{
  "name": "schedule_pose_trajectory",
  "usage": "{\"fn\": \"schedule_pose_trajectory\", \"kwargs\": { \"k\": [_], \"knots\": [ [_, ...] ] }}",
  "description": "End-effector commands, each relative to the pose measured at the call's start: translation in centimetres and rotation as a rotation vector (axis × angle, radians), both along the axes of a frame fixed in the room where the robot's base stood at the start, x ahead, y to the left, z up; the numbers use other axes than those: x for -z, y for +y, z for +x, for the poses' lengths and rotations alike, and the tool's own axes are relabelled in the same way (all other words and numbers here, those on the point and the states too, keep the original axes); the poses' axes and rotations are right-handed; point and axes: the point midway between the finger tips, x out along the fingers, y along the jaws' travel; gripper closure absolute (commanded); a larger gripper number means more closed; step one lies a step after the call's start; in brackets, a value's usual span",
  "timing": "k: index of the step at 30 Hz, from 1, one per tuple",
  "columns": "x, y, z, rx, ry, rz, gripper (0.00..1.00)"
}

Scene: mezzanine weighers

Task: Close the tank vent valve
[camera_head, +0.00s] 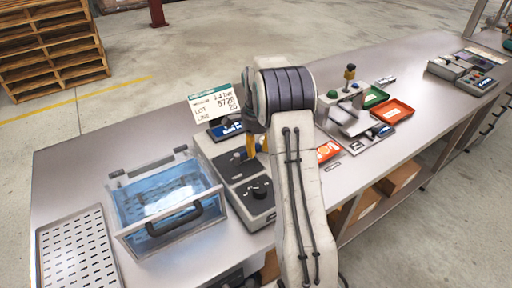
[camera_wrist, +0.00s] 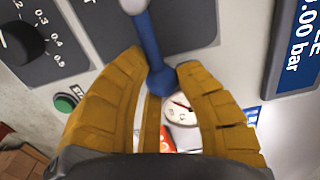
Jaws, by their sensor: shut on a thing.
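A blue lever (camera_wrist: 150,45), which looks like the vent valve's handle, shows in the wrist view, with a grey end at the top and a rounded blue end lower down. My gripper (camera_wrist: 160,72) has its orange ribbed fingers closed around the lever's rounded end. In the head view my gripper (camera_head: 250,146) is over the back of the grey control unit (camera_head: 225,150), and my arm hides part of it. The lever is not clear there. A clear blue tank (camera_head: 165,195) with a black front handle stands left of the unit.
The wrist view shows a black dial (camera_wrist: 20,42), a green button (camera_wrist: 65,102), a round gauge (camera_wrist: 180,108) and a bar display (camera_wrist: 295,45). A perforated tray (camera_head: 77,250) lies front left. Red trays (camera_head: 391,111) and a balance (camera_head: 352,118) stand right of my arm.

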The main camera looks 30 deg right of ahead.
Motion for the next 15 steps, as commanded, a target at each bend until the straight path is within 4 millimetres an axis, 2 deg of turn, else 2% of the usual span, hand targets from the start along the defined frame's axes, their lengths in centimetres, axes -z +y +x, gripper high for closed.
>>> {"fn": "schedule_pose_trajectory", "kwargs": {
  "k": [1, 2, 9, 15],
  "knots": [
    [-0.24, -0.25, 0.27, 0.006, -0.013, -0.005, 1.0],
    [-0.23, -0.25, 0.27, 0.006, -0.013, -0.005, 0.68],
    [-0.12, -0.14, 0.15, 0.003, -0.007, -0.003, 0.47],
    [-0.06, -0.08, 0.08, 0.001, -0.004, -0.001, 0.46]
  ]
}}
